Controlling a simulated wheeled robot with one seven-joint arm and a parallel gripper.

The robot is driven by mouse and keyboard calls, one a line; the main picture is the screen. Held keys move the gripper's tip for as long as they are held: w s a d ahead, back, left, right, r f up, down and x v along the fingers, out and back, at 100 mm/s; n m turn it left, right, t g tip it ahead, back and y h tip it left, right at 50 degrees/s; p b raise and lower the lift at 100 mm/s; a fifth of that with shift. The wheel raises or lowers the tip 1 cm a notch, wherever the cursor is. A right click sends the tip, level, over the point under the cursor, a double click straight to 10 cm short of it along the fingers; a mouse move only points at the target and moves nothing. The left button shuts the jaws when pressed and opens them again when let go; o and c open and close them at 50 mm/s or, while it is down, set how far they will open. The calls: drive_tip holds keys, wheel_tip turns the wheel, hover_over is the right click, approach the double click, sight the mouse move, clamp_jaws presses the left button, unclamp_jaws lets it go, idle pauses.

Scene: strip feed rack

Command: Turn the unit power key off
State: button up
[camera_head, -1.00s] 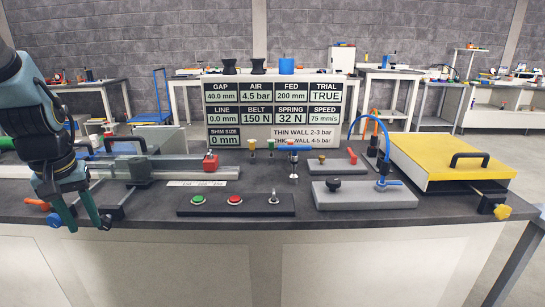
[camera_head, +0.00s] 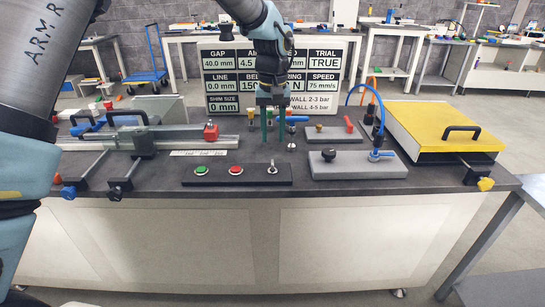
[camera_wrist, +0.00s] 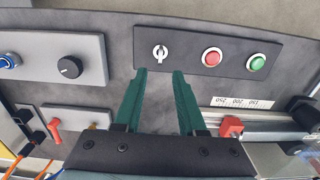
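The power key (camera_head: 272,168) is a small silver key switch at the right end of a black control panel (camera_head: 250,181). The panel lies near the front edge of the bench. In the wrist view the key (camera_wrist: 160,51) sits on a round base, just beyond the fingertips. My gripper (camera_head: 272,141) hangs above and behind the panel, pointing down, with its two green fingers apart. In the wrist view my gripper (camera_wrist: 160,72) is open with nothing between the fingers. A green button (camera_head: 201,170) and a red button (camera_head: 236,170) share the panel.
A grey block with a black knob (camera_head: 329,154) and blue fitting stands right of the panel. A yellow-topped box (camera_head: 425,125) is farther right. A rail with a red block (camera_head: 211,131) lies behind left. A display board (camera_head: 218,75) stands at the back.

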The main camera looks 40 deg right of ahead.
sight(272, 161)
wheel_tip(272, 161, down, 8)
drive_tip(key=shift+f+p, duration=0.25)
drive_tip(key=shift+p, duration=0.85)
drive_tip(key=shift+c, duration=0.3)
clamp_jaws()
